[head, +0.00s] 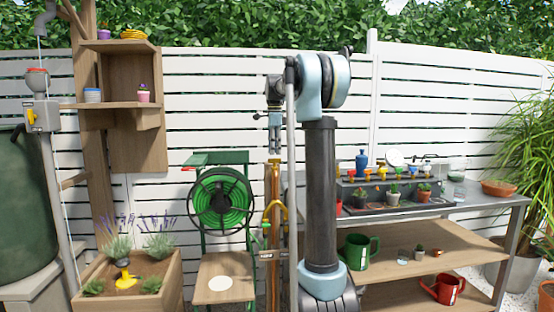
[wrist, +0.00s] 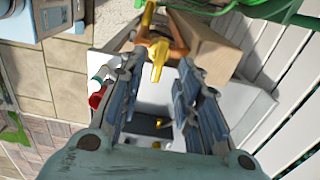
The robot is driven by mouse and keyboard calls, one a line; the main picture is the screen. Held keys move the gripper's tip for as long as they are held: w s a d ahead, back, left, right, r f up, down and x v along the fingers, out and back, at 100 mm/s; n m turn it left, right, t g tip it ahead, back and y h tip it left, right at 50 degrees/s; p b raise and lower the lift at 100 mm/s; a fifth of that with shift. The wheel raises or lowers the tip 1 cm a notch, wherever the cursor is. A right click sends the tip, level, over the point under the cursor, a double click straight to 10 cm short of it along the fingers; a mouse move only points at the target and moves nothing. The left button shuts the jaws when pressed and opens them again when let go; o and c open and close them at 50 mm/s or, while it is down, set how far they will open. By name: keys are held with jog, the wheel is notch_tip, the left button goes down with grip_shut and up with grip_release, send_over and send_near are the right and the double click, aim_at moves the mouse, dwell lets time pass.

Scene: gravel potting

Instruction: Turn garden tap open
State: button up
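A garden tap with a yellow handle (head: 280,207) sits on an upright brown post (head: 274,185) in the middle of the head view. In the wrist view, the yellow handle (wrist: 158,58) shows beyond and between my fingertips. My gripper (head: 275,152) points down above the top of the post. In the wrist view, my gripper (wrist: 162,62) is open, with its fingers spread and nothing held. The handle looks farther off than the fingertips, and I see no contact. How far the handle is turned is not clear.
A green hose reel (head: 222,203) stands just left of the post. A metal potting bench (head: 470,205) with pots and several coloured bottles stands at the right. A wooden planter (head: 163,290) is at the front left. A white slatted fence (head: 430,100) closes the back.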

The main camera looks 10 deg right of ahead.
aim_at(275, 162)
jog(key=shift+f, duration=1.8)
jog(key=shift+c, duration=0.2)
